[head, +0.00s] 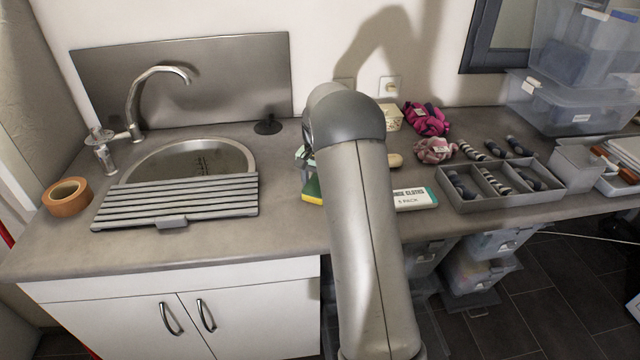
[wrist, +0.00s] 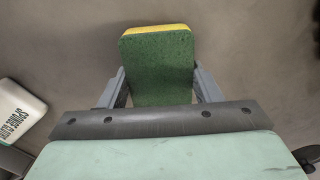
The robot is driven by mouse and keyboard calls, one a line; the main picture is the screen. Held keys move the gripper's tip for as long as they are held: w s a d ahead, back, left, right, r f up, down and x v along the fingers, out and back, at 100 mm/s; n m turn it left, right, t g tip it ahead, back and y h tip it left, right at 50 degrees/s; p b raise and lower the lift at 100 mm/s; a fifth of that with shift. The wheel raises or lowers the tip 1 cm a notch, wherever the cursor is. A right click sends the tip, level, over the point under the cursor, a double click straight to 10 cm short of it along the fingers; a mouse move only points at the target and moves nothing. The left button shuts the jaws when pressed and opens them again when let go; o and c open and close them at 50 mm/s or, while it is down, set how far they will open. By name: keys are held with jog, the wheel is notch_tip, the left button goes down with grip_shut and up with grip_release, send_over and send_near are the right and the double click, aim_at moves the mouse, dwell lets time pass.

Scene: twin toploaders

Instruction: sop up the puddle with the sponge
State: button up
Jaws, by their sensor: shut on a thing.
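The sponge (wrist: 157,68), green with a yellow layer, is between the two grey fingers of my gripper (wrist: 161,88) in the wrist view. My gripper is shut on it. In the head view the sponge (head: 312,191) shows as a small green and yellow piece just left of my arm, over or on the grey counter (head: 285,225). I cannot tell whether it touches the counter. My arm hides most of the gripper there. I cannot make out a puddle in either view; my arm covers part of the counter.
The sink (head: 235,158) with a slatted drain rack (head: 175,205) and a tape roll (head: 68,197) are at left. A sponge cloths pack (head: 415,198) lies right of my arm. Farther right are scrunchies (head: 428,118) and a divided tray (head: 492,203). A black stopper (head: 268,126) stands behind.

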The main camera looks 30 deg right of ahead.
notch_tip(320, 180, up, 12)
jog(key=p, duration=0.7)
jog(key=shift+p, duration=0.3)
dwell(0.3)
